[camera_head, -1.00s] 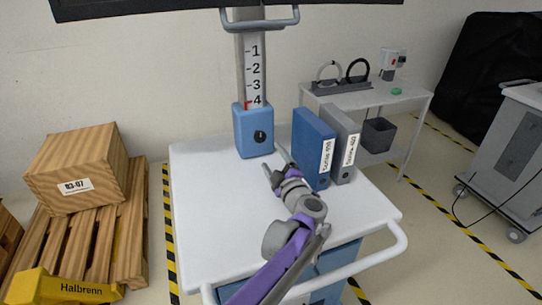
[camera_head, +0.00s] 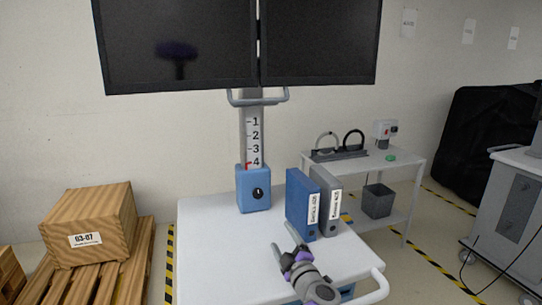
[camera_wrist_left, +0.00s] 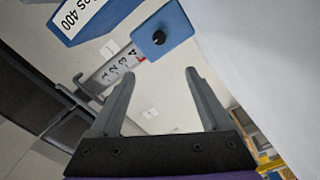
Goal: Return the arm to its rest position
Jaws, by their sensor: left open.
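My left gripper (camera_head: 283,243) is over the front part of the white cart top (camera_head: 215,262) in the head view, in front of the blue binder. In the left wrist view its two fingers (camera_wrist_left: 160,75) are spread apart with nothing between them. The gripper is apart from the binders and the blue box with the black knob (camera_head: 253,188). My right gripper is not in view.
A blue binder (camera_head: 302,204) and a grey binder (camera_head: 326,205) stand upright on the cart. Dark monitors (camera_head: 318,40) hang above the numbered column (camera_head: 252,135). A wooden crate (camera_head: 90,225) is at left. A side table (camera_head: 385,163) stands behind right.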

